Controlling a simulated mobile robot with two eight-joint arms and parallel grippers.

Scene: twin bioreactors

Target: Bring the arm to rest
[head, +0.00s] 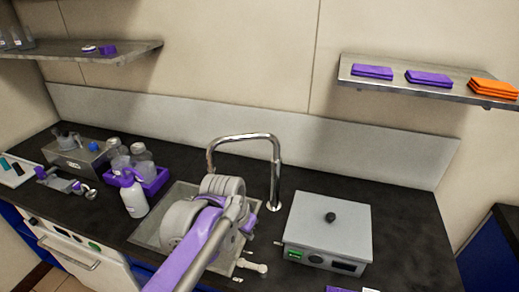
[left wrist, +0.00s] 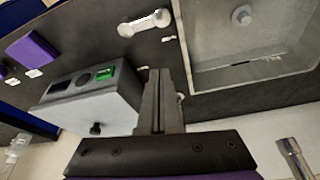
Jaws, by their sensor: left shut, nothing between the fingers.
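My left arm reaches in from the bottom of the head view, with grey joints and purple covers over the sink (head: 150,232). My left gripper (left wrist: 158,75) shows clearly in the left wrist view: its two dark fingers are together with nothing between them. In that view the fingers lie between the grey box device (left wrist: 100,108) and the sink basin (left wrist: 245,75). In the head view the arm hides most of the gripper. My right gripper is in neither view.
The box device (head: 328,230) stands right of the curved tap (head: 276,170). A white bottle (head: 134,198) and a purple rack (head: 155,184) stand left of the sink. A white handle-shaped item (head: 250,267) lies by the sink's front. The counter's right end is clear. Shelves (head: 440,92) hang above.

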